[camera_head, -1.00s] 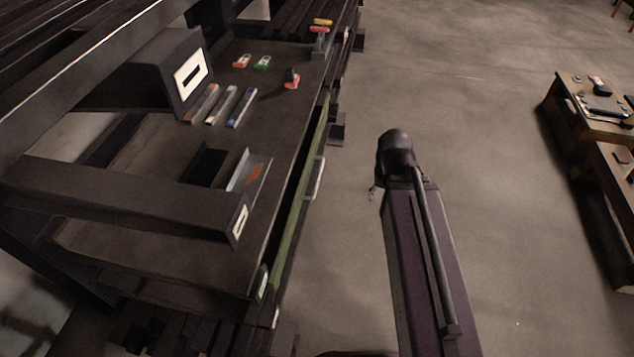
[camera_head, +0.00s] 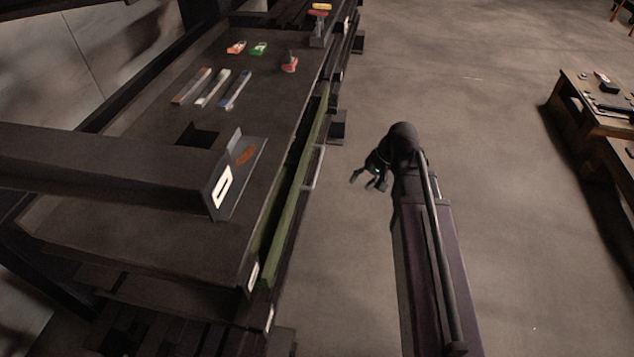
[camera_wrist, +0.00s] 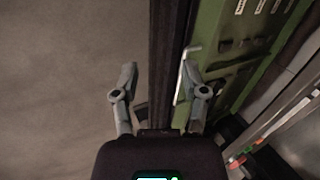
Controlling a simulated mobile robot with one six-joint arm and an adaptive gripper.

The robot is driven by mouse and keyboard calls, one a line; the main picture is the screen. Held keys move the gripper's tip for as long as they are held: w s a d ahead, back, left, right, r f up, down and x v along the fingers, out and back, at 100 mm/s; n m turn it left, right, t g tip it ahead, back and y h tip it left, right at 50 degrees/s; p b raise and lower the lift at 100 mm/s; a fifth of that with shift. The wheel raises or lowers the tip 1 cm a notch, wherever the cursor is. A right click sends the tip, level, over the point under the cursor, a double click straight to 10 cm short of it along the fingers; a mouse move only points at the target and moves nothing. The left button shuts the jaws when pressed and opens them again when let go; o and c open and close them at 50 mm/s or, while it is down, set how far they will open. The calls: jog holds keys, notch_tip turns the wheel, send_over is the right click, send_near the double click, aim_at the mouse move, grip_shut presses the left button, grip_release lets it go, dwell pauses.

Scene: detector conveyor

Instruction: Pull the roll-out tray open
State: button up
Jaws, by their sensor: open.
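The roll-out tray (camera_head: 297,205) shows as a green strip along the right side of the dark bench, close to its side. Its pale bar handle (camera_head: 314,168) sticks out on the right. My gripper (camera_head: 367,182) is open and empty, to the right of the handle with a gap over the floor. In the wrist view, the green tray (camera_wrist: 222,60) fills the upper right, and the handle (camera_wrist: 181,72) shows by the right finger of my gripper (camera_wrist: 158,76). Whether that finger touches the handle cannot be told there. The tray's inside is mostly hidden in the head view.
The bench top (camera_head: 150,135) holds three slim bars (camera_head: 212,90) and several small coloured parts. A dark beam (camera_head: 110,165) crosses above its near part. A wooden table (camera_head: 592,115) stands far right. The floor (camera_head: 480,150) between is clear.

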jog(key=w+a+f+y+b, duration=0.2)
jog(key=w+f+y+b, duration=0.2)
jog(key=w+f+b, duration=0.6)
jog(key=m+t+y+b, duration=0.1)
jog(key=t+y+b, duration=0.35)
jog(key=b, duration=1.05)
send_near(317, 169)
jog(key=d+f+g+y, duration=0.1)
jog(key=d+g, duration=0.1)
jog(key=d, duration=0.2)
jog(key=shift+w+r+y+b, duration=0.1)
jog(key=shift+w+y+b, duration=0.1)
jog(key=shift+y+b, duration=0.15)
jog(key=shift+a, duration=0.1)
jog(key=b+x, duration=0.2)
jog(key=x, duration=1.1)
jog(key=shift+w+a+f+b, duration=0.15)
jog(key=shift+a+f+b, duration=0.05)
jog(key=shift+b, duration=0.15)
